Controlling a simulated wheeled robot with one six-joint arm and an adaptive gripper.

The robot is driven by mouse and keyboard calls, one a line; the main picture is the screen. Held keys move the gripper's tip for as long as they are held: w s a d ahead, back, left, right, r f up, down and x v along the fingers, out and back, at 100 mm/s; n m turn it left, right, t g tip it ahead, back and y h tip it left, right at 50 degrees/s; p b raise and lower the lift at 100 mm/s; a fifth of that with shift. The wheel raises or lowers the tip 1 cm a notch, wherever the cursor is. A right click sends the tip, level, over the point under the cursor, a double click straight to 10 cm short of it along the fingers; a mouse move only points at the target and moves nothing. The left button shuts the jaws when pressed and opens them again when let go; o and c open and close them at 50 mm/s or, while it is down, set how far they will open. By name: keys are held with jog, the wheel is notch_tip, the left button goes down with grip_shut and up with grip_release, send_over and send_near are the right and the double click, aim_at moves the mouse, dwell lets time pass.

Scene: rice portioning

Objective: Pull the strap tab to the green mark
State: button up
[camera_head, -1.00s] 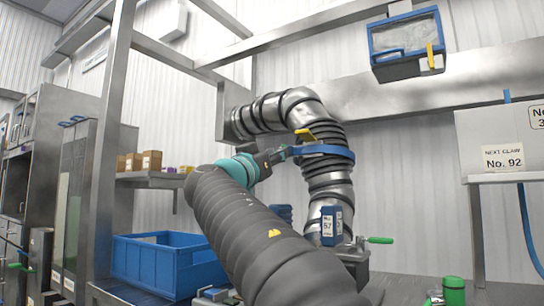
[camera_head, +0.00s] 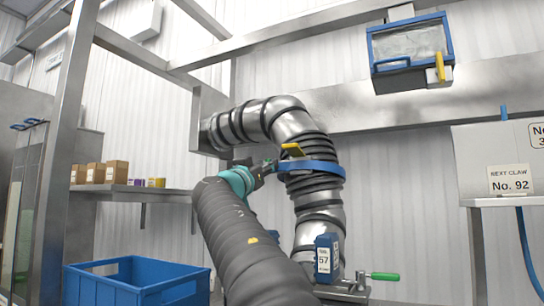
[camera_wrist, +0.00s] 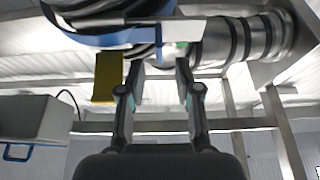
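A blue strap (camera_head: 318,166) wraps the silver and black ribbed duct (camera_head: 318,205). A yellow piece (camera_head: 292,150) stands out from the strap at its upper left; it also shows in the wrist view (camera_wrist: 107,78), left of my fingers. My gripper (camera_head: 270,166) is at the strap's left side. In the wrist view my gripper (camera_wrist: 160,72) has its two fingers apart, pointing at the strap (camera_wrist: 130,38). A small green patch (camera_wrist: 182,45) shows near the right fingertip, beside a pale strip. I cannot tell whether the fingers touch anything. The strap tab is not clearly distinguishable.
A blue crate (camera_head: 135,284) stands at lower left below a shelf with small boxes (camera_head: 115,172). A blue-framed box (camera_head: 410,50) hangs at upper right. A green-handled clamp (camera_head: 384,276) is at the duct's foot. A metal post (camera_head: 70,150) stands at left.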

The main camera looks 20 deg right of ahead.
jog(key=shift+p+x, duration=0.7)
jog(key=shift+x, duration=1.3)
grip_shut()
